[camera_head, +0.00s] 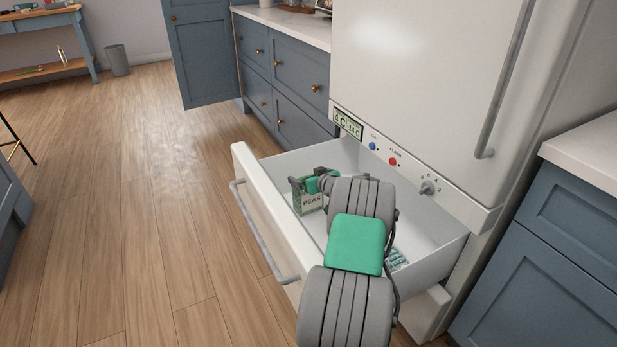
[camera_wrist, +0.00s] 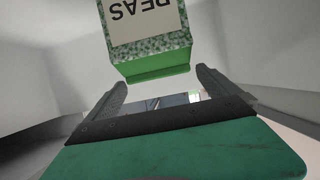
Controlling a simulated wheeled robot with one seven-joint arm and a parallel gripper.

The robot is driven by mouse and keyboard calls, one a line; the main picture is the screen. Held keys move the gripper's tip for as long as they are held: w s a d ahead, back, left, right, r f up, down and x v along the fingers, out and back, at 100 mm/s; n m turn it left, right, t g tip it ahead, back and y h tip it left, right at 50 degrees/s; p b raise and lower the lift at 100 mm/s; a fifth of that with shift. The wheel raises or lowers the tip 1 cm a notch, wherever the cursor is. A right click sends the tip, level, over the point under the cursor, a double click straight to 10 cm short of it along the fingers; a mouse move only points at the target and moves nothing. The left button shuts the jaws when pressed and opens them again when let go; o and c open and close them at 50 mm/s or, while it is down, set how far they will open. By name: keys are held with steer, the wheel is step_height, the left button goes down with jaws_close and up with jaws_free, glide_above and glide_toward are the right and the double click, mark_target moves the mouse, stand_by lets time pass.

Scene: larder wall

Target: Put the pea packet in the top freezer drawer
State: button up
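The pea packet (camera_head: 311,204), a green box with a pale "PEAS" label, stands inside the open top freezer drawer (camera_head: 262,222). In the wrist view the packet (camera_wrist: 150,35) shows just past the fingertips, with its green end facing my gripper. My gripper (camera_wrist: 160,80) is open, with a clear gap between its fingers and nothing gripped. In the head view my gripper (camera_head: 310,183) is in the drawer at the packet's top. My arm hides part of the drawer. Whether the packet touches the drawer floor cannot be told.
A small teal and white item (camera_head: 397,259) lies in the drawer's near right end. The white fridge door (camera_head: 425,80) above is shut. Blue cabinets (camera_head: 285,75) stand behind and more (camera_head: 560,250) at right. The wood floor (camera_head: 150,220) at left is clear.

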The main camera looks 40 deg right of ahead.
steer(key=shift+r, duration=0.1)
steer(key=shift+s+r+p, duration=0.15)
steer(key=shift+r+p, duration=0.8)
steer(key=shift+p, duration=0.15)
steer(key=p+v, duration=0.2)
steer(key=v, duration=0.9)
steer(key=shift+s+f, duration=0.3)
steer(key=shift+s, duration=0.05)
steer(key=shift+a, duration=0.15)
